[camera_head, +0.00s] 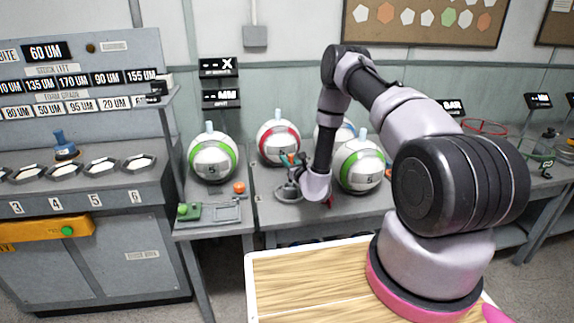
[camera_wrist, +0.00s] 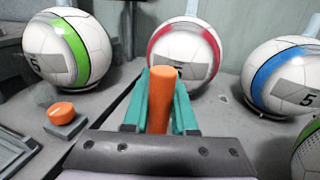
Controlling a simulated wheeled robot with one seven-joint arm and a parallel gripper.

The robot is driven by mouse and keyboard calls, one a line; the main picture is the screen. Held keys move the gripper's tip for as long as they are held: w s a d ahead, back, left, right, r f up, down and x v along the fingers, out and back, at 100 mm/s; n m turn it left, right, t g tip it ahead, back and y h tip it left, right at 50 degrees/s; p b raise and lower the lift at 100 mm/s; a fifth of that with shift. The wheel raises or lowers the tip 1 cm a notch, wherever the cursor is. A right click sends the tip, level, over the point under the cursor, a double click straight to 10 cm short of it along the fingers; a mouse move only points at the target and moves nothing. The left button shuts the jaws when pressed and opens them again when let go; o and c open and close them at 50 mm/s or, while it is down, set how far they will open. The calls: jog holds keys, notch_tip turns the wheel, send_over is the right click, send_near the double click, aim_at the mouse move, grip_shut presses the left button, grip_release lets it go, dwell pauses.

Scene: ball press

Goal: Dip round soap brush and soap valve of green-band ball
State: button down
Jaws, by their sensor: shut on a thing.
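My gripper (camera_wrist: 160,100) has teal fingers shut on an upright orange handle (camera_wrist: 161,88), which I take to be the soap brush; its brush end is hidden. In the head view my gripper (camera_head: 292,160) is small, above a grey round dish (camera_head: 288,193) on the bench. A green-band ball (camera_head: 212,158) stands at the left, with a pale blue stub on top; it also shows in the wrist view (camera_wrist: 72,48). A second green-band ball (camera_head: 360,172) stands right of my arm and shows only at the wrist view's lower right edge.
A red-band ball (camera_head: 278,142) stands behind my gripper. A blue-band ball (camera_wrist: 284,75) stands right of it, mostly hidden in the head view. An orange knob (camera_head: 239,187) and a green-topped device (camera_head: 189,210) sit on the left bench. A wooden-topped table (camera_head: 300,285) is in front.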

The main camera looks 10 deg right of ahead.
notch_tip(320, 180, up, 6)
jog(key=shift+f, duration=0.1)
dwell(0.5)
dwell(1.4)
